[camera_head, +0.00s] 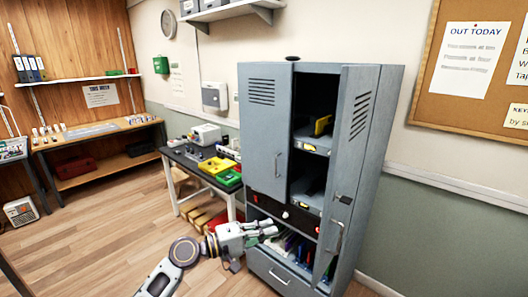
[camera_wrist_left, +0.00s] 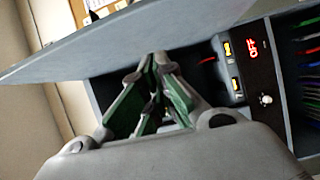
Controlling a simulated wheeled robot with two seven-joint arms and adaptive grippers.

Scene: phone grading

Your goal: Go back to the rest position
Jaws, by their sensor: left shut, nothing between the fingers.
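My left gripper (camera_head: 273,226) is in front of the lower part of a grey metal cabinet (camera_head: 391,120) in the head view. Its fingers point toward the cabinet. In the left wrist view the gripper (camera_wrist_left: 158,62) shows close up, with green finger pads drawn together at the tips and nothing between them. A grey panel (camera_wrist_left: 150,30) runs just above the fingertips there; I cannot tell whether they touch it. My right gripper is in neither view.
The cabinet's right door (camera_head: 349,150) stands open toward me, close to my left gripper. Inside are shelves and a dark panel with a red display (camera_wrist_left: 252,48). A white-legged table (camera_head: 214,183) stands left of the cabinet. The wooden floor (camera_head: 100,225) at left is clear.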

